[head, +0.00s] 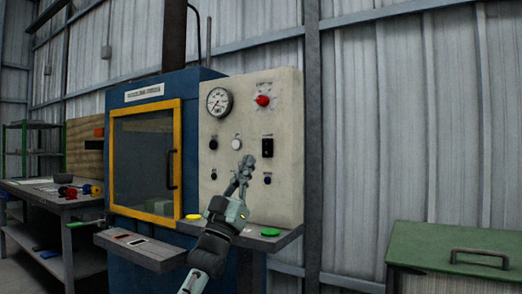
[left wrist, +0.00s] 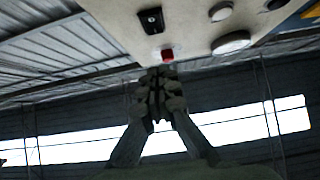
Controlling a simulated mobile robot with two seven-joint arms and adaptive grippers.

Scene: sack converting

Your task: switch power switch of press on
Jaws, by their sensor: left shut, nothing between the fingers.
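The press (head: 190,95) is a blue cabinet with a cream control panel (head: 285,110) on its right side. A black rectangular switch (head: 267,146) sits on the panel's right half; it also shows at the top of the left wrist view (left wrist: 151,20). Its position is too small to read. A red knob (head: 262,100) is above it and shows in the left wrist view (left wrist: 167,55). My left gripper (head: 246,162) is shut and empty in front of the panel, below and left of the black switch. Contact with the panel cannot be told.
A gauge (head: 219,102), a white button (head: 236,144) and several dark knobs share the panel. A ledge with a green button (head: 270,232) juts out below. A yellow-framed door (head: 176,150) is at left, a workbench (head: 60,205) farther left, a green-lidded box (head: 460,245) at right.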

